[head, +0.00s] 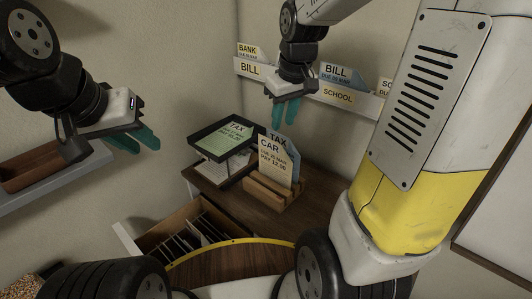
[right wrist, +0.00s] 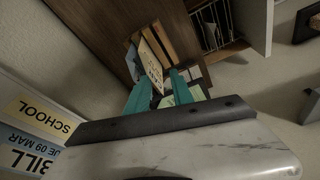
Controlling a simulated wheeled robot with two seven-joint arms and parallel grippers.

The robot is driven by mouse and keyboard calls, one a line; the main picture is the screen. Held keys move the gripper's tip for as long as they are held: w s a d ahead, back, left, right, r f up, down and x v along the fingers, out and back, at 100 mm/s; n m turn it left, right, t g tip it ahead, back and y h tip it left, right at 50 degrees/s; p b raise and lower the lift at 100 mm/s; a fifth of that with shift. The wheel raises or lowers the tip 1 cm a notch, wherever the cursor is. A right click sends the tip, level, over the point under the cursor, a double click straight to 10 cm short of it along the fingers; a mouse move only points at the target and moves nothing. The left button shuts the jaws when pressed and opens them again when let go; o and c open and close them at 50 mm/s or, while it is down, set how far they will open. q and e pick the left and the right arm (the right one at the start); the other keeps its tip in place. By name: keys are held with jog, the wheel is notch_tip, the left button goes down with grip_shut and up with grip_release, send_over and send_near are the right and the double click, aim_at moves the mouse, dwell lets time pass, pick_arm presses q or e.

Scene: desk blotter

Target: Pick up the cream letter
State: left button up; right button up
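The cream letter (head: 275,163), marked CAR, stands slightly tilted in a wooden holder (head: 270,191) on the desk. A blue letter (head: 291,145) marked TAX stands partly hidden behind it. The cream letter also shows in the right wrist view (right wrist: 150,66), beyond my fingers. My right gripper (head: 286,113) is open and empty, above and behind the letter, apart from it. Its teal fingers show spread in the right wrist view (right wrist: 160,92). My left gripper (head: 136,140) is open and empty, in the air to the left of the desk.
A black tray (head: 196,135) with a green TAX letter stands left of the holder. A wall rack (head: 305,92) holds several letters behind. An open drawer (head: 150,238) with files juts out at the front left. A grey shelf (head: 45,188) with a wooden tray is at far left.

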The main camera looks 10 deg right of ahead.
jog(key=w+f+n+g, duration=0.1)
jog(key=w+f+n, duration=0.1)
jog(key=w+f, duration=0.4)
jog(key=n+g, duration=0.1)
jog(key=g, duration=0.1)
send_over(277, 160)
notch_tip(277, 160, down, 7)
jog(key=shift+h, duration=0.4)
notch_tip(277, 160, down, 9)
jog(key=shift+w+r, duration=0.1)
jog(key=shift+r, duration=0.05)
grip_shut()
